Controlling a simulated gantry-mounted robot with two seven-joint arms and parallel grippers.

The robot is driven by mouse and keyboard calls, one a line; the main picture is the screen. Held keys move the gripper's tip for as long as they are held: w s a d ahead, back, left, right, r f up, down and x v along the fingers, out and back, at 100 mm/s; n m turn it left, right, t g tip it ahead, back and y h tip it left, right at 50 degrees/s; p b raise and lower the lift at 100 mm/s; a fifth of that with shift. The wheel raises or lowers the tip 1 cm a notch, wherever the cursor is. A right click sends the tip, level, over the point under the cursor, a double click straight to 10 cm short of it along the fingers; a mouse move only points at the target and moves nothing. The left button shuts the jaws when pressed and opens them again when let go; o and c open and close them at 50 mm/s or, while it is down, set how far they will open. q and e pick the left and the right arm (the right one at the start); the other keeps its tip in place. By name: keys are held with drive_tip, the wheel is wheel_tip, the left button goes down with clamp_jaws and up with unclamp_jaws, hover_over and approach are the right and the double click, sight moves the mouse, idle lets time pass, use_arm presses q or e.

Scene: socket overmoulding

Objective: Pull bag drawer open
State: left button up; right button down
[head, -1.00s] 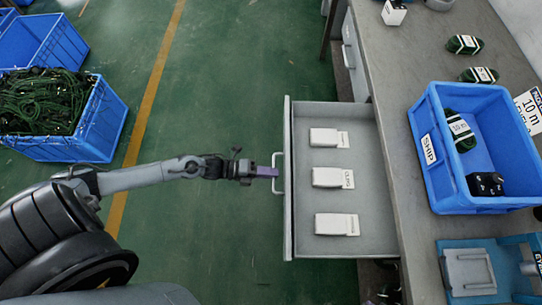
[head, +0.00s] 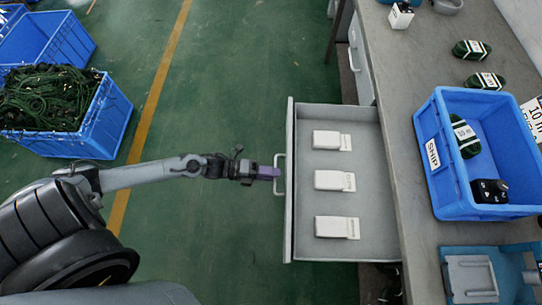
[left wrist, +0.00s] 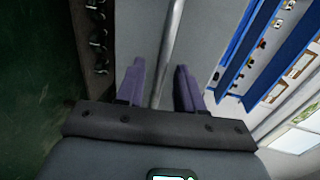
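The grey bag drawer (head: 302,246) stands pulled well out from the workbench in the head view. Three white bag packs (head: 334,181) lie in a column inside it. A pale bar handle (head: 279,160) is on its left-facing front. My left gripper (head: 279,173) is at the middle of this handle. In the left wrist view, the purple fingers (left wrist: 161,82) stand apart with the handle bar (left wrist: 171,40) running between them. A gap shows beside the bar, so the fingers look open around it. My right gripper is not in view.
The workbench (head: 395,120) on the right bears a blue SHIP bin (head: 436,180), green cable bundles (head: 470,49) and a blue-grey device (head: 470,280). Blue crates (head: 100,135), one full of green cables, stand at upper left. The green floor left of the drawer is clear.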

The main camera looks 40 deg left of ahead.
use_arm(q)
drive_tip(key=p+v, duration=0.2)
drive_tip(key=v, duration=0.8)
drive_tip(key=shift+s+a+p, duration=0.25)
drive_tip(key=shift+a+p, duration=0.05)
drive_tip(key=shift+p, duration=0.05)
drive_tip(key=shift+r, duration=0.1)
